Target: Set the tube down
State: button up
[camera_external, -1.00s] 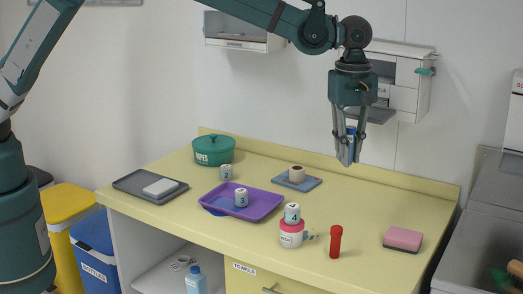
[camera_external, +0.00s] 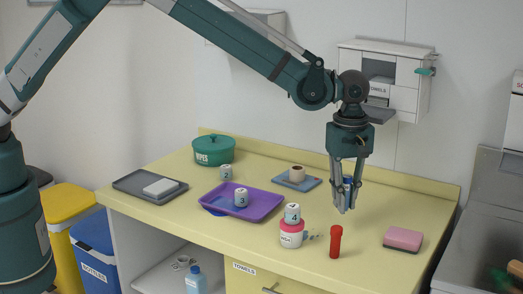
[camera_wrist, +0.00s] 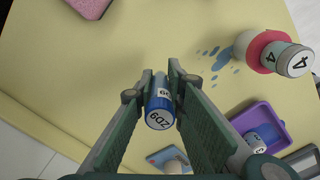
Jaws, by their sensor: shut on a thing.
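My gripper (camera_external: 345,208) is shut on a blue tube (camera_wrist: 160,105) with a white end marked "ZD9". In the outside view the blue tube (camera_external: 348,191) shows partly between the fingers, which hide much of it. My gripper points down over the right part of the yellow counter (camera_external: 393,206). I cannot tell exactly how far the tube is above the counter. A red tube (camera_external: 335,242) stands upright on the counter, nearer the front than my gripper.
A pink-and-white jar (camera_external: 291,238) with a "4" can (camera_external: 292,213) on top stands left of the red tube, with blue spots (camera_wrist: 215,60) beside it. A pink sponge (camera_external: 403,238) lies at right. A purple tray (camera_external: 265,205) holds a "3" can.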

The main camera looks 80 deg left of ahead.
aim_at(345, 175)
jog(key=shift+f, duration=0.2)
jog(key=shift+f, duration=2.2)
jog(key=shift+f, duration=0.25)
jog(key=o, duration=0.8)
jog(key=shift+r, duration=0.1)
jog(key=shift+r, duration=0.1)
notch_tip(345, 175, up, 12)
jog(key=shift+r, duration=0.1)
jog(key=shift+s, duration=0.1)
